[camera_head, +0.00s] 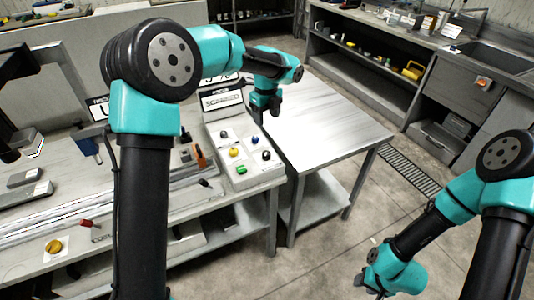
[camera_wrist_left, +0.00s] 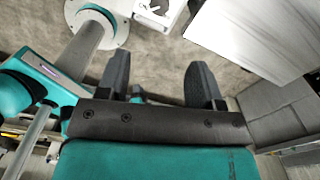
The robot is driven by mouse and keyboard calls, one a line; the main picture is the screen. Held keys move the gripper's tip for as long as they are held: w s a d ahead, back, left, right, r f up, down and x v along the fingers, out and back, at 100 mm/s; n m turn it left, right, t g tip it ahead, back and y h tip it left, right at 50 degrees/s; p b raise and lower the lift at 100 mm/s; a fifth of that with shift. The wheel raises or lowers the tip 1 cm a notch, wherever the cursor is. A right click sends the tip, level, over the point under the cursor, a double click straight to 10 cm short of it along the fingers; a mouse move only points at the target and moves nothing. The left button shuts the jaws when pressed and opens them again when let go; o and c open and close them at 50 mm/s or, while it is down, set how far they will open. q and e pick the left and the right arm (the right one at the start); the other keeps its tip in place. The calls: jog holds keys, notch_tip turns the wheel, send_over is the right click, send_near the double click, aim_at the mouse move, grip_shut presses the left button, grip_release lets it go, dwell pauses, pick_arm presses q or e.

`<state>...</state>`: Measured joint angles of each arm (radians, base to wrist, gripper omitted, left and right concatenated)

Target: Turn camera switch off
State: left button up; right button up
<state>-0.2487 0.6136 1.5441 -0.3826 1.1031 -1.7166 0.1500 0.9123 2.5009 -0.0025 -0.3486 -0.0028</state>
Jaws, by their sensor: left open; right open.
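A white control panel (camera_head: 216,156) stands on the left bench and carries several coloured knobs and switches. A yellow knob (camera_head: 234,152), a green switch (camera_head: 241,170) and a dark knob (camera_head: 266,155) show on it. I cannot tell which one is the camera switch, as the labels are too small to read. My left gripper (camera_head: 262,112) hangs above and beyond the panel's right side, apart from the controls. In the left wrist view my left gripper (camera_wrist_left: 160,80) is open with nothing between its fingers. My right gripper (camera_head: 372,287) is low at the right, over the floor, open.
A bare metal table (camera_head: 335,115) adjoins the panel's right side. A yellow knob on a plate (camera_head: 53,246) and a red-handled switch (camera_head: 86,223) sit on the front left bench. Open floor lies between the table and my right arm.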

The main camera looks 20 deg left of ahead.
aim_at(267, 153)
pick_arm(q)
notch_tip(267, 153, down, 17)
jog(key=shift+f, duration=0.1)
dwell(0.6)
jog(key=c, duration=0.9)
